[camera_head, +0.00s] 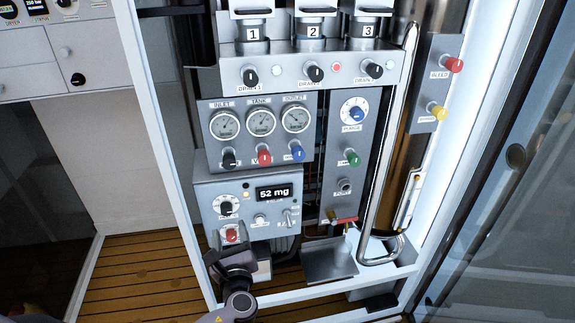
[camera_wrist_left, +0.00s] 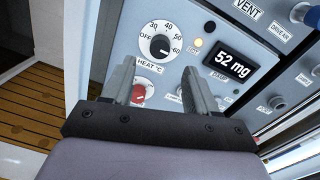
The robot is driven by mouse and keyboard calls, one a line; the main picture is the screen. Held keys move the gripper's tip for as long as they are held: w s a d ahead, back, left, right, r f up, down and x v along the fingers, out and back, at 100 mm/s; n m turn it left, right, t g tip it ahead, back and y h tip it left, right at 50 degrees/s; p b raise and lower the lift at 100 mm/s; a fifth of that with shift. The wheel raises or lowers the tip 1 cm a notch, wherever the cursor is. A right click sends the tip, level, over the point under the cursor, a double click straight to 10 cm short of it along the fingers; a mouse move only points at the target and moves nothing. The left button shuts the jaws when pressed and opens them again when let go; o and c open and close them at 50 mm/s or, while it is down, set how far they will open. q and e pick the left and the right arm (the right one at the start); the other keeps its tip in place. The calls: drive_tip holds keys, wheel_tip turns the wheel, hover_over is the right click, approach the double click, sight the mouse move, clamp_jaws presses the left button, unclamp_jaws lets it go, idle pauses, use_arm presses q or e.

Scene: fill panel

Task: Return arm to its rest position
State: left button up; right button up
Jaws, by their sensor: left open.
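My left gripper (camera_head: 230,250) is at the lower left of the fill panel, just below the grey heater box (camera_head: 206,200). In the left wrist view the left gripper (camera_wrist_left: 162,82) has its two fingers spread apart. A red knob (camera_wrist_left: 138,92) shows between them, closer to the left finger; I cannot tell whether they touch. The red knob also shows in the head view (camera_head: 231,235). The black HEAT dial (camera_wrist_left: 160,46) is above the fingers. The display (camera_head: 274,193) reads 52 mg. My right gripper is not in view.
Three gauges (camera_head: 262,122) with coloured knobs sit above the heater box. A grey tray (camera_head: 330,260) and a curved metal pipe (camera_head: 372,250) stand to the right. The white frame post (camera_head: 165,140) is close on the left. Wooden floor (camera_head: 140,275) is open at lower left.

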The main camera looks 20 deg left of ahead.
use_arm(q)
drive_tip(key=s+d+f+n+g+h, duration=0.5)
drive_tip(key=s+f+n+h, duration=0.2)
drive_tip(key=s+f+n, duration=0.4)
drive_tip(key=s+d+r+n+h, duration=0.1)
drive_tip(key=s+d+n+h, duration=0.4)
drive_tip(key=s+n, duration=0.4)
drive_tip(key=n, duration=0.4)
drive_tip(key=shift+s+d+r+t, duration=0.15)
drive_tip(key=shift+s+r+t, duration=0.15)
drive_tip(key=shift+s, duration=0.05)
